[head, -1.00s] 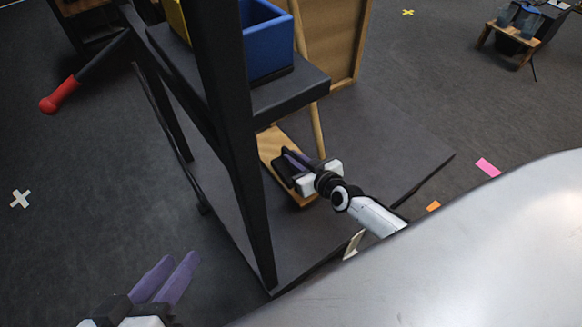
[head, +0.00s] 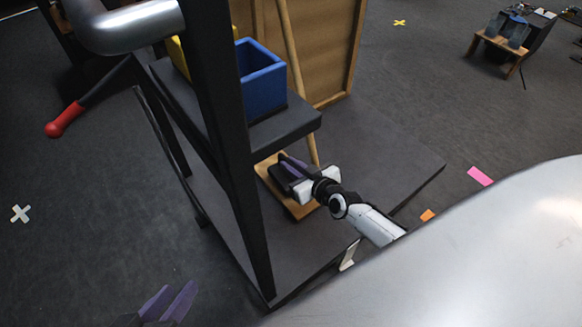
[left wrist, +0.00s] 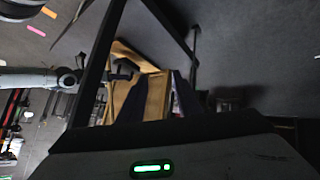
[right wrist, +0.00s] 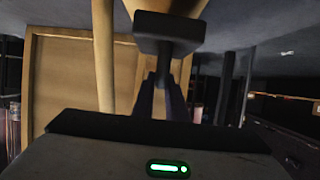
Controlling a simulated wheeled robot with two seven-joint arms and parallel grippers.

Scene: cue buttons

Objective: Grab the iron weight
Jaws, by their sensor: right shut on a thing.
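The iron weight (right wrist: 166,32) is a dark block with a narrower neck, seen between the purple fingers in the right wrist view. My right gripper (head: 288,168) is shut on it, low beside the dark rack in the head view. It is over or on a small wooden board (head: 301,210); I cannot tell whether the weight touches the board. The gripper hides part of the weight. My left gripper (head: 170,300) is empty at the bottom left of the head view. Its fingers stand apart in the left wrist view (left wrist: 158,98).
A black rack post (head: 238,150) stands left of my right gripper. A shelf (head: 290,127) with a blue bin (head: 262,80) overhangs it. A wooden pole (head: 290,70) and a wooden panel (head: 325,45) stand behind. A red-ended lever (head: 62,122) sticks out at left.

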